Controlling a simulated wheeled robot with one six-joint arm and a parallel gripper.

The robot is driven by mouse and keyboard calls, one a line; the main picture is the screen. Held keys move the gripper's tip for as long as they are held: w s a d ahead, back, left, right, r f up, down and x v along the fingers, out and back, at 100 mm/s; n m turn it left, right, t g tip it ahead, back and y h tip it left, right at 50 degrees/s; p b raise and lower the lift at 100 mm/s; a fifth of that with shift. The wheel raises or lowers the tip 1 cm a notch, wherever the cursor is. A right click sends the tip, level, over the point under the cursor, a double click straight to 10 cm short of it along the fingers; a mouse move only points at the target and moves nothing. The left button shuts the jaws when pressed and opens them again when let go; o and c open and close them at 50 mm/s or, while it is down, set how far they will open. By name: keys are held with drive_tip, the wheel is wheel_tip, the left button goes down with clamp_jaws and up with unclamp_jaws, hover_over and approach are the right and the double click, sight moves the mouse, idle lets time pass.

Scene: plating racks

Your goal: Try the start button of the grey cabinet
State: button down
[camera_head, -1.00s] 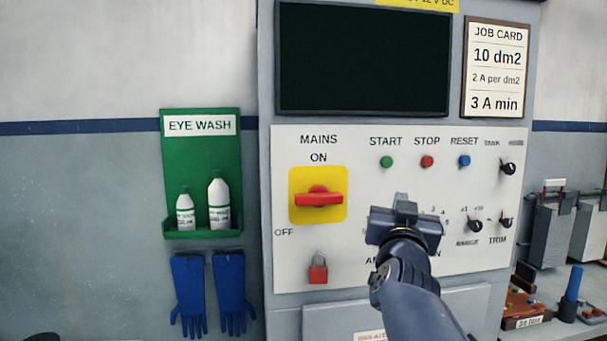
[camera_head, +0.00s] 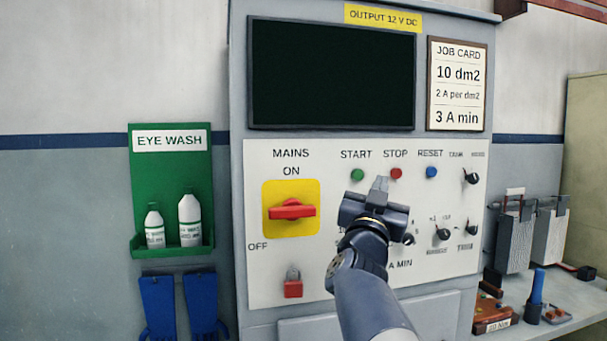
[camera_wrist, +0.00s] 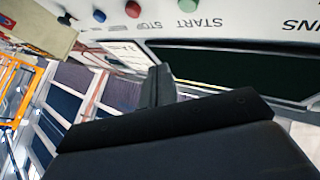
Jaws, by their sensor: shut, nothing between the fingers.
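The grey cabinet (camera_head: 238,200) carries a white panel with a green START button (camera_head: 357,175), a red STOP button (camera_head: 396,174) and a blue RESET button (camera_head: 431,172). My gripper (camera_head: 380,184) is shut and empty, in front of the panel just below and between START and STOP. In the wrist view the green button (camera_wrist: 187,5), red button (camera_wrist: 132,9) and blue button (camera_wrist: 99,16) show at the top edge, apart from the shut fingers (camera_wrist: 158,85). A red mains switch (camera_head: 292,209) on a yellow plate has its handle level. The screen (camera_head: 332,75) is dark.
A red padlock (camera_head: 293,288) hangs low on the panel. Black knobs (camera_head: 442,233) are at its right, some partly behind my arm. A green eye wash station (camera_head: 150,180) is at left. A bench (camera_head: 560,320) with tanks (camera_head: 513,240) stands at right.

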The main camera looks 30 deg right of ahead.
sight(358, 175)
drive_tip(key=shift+w+d+p, duration=0.25)
drive_tip(key=shift+w+p, duration=0.05)
drive_tip(key=shift+w, duration=0.85)
drive_tip(key=shift+w+d+p, duration=0.25)
drive_tip(key=shift+w+d, duration=0.05)
drive_tip(key=shift+w, duration=0.8)
drive_tip(key=shift+w+d+p, duration=0.25)
drive_tip(key=shift+w+p, duration=0.05)
drive_tip(key=shift+w, duration=0.85)
drive_tip(key=shift+w+d, duration=0.1)
drive_tip(key=shift+w, duration=0.3)
drive_tip(key=shift+w+d, duration=0.1)
drive_tip(key=shift+w, duration=0.35)
drive_tip(key=shift+s+a, duration=0.2)
drive_tip(key=shift+s, duration=0.7)
